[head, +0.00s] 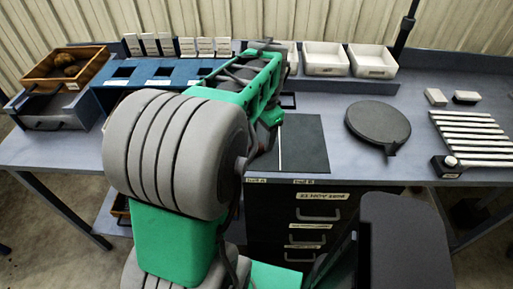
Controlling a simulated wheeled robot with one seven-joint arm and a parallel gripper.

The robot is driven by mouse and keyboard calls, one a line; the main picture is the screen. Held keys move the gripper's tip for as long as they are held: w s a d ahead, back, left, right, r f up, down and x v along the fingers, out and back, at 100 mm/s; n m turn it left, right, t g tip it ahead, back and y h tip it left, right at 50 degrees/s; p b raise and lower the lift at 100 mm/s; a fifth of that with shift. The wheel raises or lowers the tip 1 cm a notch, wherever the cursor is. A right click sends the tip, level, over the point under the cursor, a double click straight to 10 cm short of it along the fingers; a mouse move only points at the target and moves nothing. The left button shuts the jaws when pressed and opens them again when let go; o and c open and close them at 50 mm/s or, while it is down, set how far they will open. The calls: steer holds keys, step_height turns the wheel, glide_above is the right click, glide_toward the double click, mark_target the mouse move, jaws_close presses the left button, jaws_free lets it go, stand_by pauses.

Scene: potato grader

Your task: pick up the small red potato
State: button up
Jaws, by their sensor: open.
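I cannot make out a small red potato in the head view. Several brownish potatoes (72,69) lie in a wooden crate (93,75) at the back left of the bench; they are too small and dark to tell a red one among them. My grey and green arm fills the middle of the view and reaches over the bench. My gripper's fingers do not show; they are hidden behind the arm. Whatever lies under and behind the arm is hidden too.
A blue panel with dark square openings (161,71) stands right of the crate. White bins (326,60) stand at the back. A dark round plate (378,123), a slatted rack (470,136) and a dark mat (305,143) lie on the grey bench. Drawers (300,212) sit below.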

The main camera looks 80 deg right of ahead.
mark_target(257, 145)
steer(key=f, duration=0.2)
steer(key=w+f, duration=0.1)
steer(key=f, duration=0.2)
steer(key=shift+w+d+p, duration=0.1)
steer(key=shift+p, duration=0.2)
steer(key=shift+c, duration=0.4)
jaws_close()
